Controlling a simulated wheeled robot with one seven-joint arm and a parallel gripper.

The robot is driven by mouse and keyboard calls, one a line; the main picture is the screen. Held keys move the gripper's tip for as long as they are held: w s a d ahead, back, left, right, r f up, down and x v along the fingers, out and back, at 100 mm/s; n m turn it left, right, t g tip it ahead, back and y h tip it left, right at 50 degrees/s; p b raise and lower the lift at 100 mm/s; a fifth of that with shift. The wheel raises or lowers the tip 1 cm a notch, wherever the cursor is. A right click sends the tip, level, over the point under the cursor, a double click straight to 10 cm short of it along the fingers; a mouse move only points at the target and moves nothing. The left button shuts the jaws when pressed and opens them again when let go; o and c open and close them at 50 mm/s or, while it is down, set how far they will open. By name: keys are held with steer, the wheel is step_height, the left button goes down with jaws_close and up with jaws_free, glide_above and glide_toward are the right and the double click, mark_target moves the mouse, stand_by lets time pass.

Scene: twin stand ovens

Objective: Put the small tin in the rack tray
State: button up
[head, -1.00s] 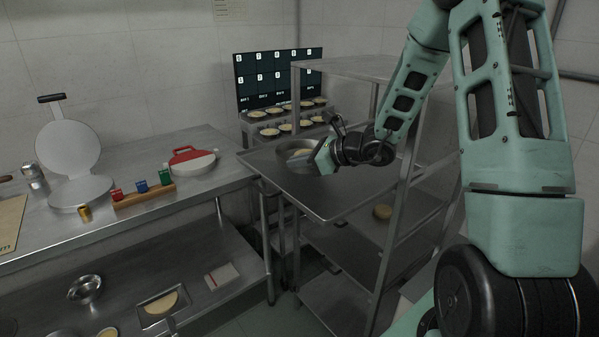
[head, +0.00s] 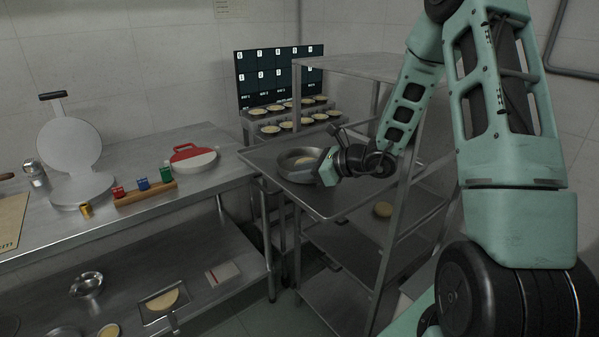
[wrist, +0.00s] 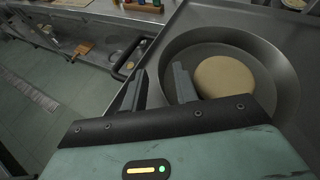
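A round grey metal tin (head: 285,168) with a pale dough disc in it is on the rack tray (head: 322,205), on the left part of the rack; the tin also shows in the wrist view (wrist: 275,100). My gripper (head: 322,168) is at the right side of the tin, low over the tray. In the wrist view my gripper (wrist: 160,85) has its fingers apart, the right one over the inside of the tin and the left one outside, with the near rim between them. The exact contact with the rim cannot be told.
The metal rack (head: 385,250) has uprights close to my arm and a top shelf (head: 360,68) above it. Several small filled tins (head: 270,129) stand on a stepped stand behind. A steel counter (head: 120,220) with a press and weights is at left. The tray's front is clear.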

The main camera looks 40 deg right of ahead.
steer(key=b+v, duration=0.1)
steer(key=v, duration=1)
steer(key=shift+s, duration=0.1)
steer(key=s+a+n+g+y, duration=0.1)
steer(key=s+a+n+g, duration=0.2)
steer(key=a+n, duration=0.35)
steer(key=s+a+f+n+g+y, duration=0.1)
steer(key=s+a+n+g, duration=0.2)
steer(key=a, duration=0.6)
steer(key=s+a+n+g+y, duration=0.1)
steer(key=s+a+n+g, duration=0.1)
steer(key=a+n+g, duration=0.4)
steer(key=s+a+n+h, duration=0.4)
steer(key=s+n, duration=0.3)
steer(key=n, duration=0.3)
steer(key=s+a+f+n+h, duration=0.1)
steer(key=s+a+n+h, duration=0.4)
steer(key=n, duration=0.6)
steer(key=shift+s+a, duration=0.85)
steer(key=shift+s, duration=0.35)
